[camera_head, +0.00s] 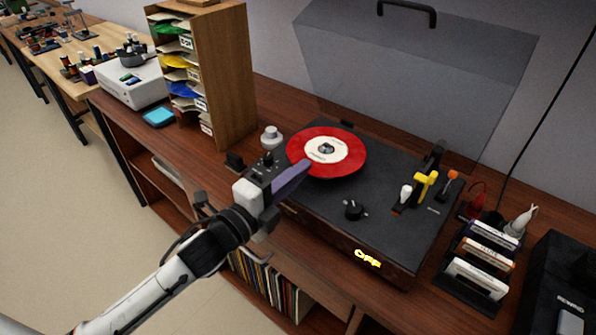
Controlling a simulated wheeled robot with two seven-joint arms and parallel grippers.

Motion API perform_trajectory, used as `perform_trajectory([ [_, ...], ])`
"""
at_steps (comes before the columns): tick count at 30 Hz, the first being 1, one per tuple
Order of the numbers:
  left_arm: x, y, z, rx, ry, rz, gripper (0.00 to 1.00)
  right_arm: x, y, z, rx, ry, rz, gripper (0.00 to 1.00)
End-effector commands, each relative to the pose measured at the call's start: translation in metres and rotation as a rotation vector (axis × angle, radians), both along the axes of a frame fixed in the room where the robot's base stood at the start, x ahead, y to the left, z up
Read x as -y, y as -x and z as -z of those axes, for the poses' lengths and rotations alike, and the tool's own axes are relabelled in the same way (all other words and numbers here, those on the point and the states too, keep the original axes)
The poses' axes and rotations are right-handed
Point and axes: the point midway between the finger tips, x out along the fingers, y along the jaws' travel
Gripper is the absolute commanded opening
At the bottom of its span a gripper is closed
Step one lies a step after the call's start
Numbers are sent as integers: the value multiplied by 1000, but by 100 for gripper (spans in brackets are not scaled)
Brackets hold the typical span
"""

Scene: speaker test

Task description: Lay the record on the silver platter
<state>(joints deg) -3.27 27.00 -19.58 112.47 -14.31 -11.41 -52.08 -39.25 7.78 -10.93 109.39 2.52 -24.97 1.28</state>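The record (350,163) is red with a white label and a dark, greyish centre. It lies flat, or nearly so, over the back left part of the black turntable (390,225). No silver platter surface shows around it; whatever is directly beneath the record is hidden. My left gripper (299,172) reaches in from the lower left, with its purplish finger overlapping the record's front left edge. Only one finger shows clearly, so I cannot tell whether it grips the edge or is just beside it. My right gripper is out of view.
The clear lid (415,65) stands raised behind the turntable. A tonearm with a yellow part (425,183) is at the deck's right, and a black knob (353,210) is in front. A wooden sorter (225,75) stands left, and a cartridge rack (476,268) stands right.

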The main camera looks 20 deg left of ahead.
Motion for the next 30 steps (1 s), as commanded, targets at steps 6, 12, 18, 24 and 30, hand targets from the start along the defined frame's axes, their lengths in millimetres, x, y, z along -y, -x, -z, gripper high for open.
perform_trajectory([
  [6, 0, 0, 0, 1, 0, 0, 8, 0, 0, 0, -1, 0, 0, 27],
  [12, 0, 0, 0, 1, 0, 0, 23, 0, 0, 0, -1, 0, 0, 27],
  [18, 0, 0, 0, 0, 0, 0, 17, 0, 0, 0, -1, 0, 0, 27],
  [24, 0, 0, 0, 0, 0, 0, 17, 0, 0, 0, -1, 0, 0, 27],
  [30, -4, 11, 0, -4, 1, 0, 17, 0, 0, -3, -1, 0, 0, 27],
])
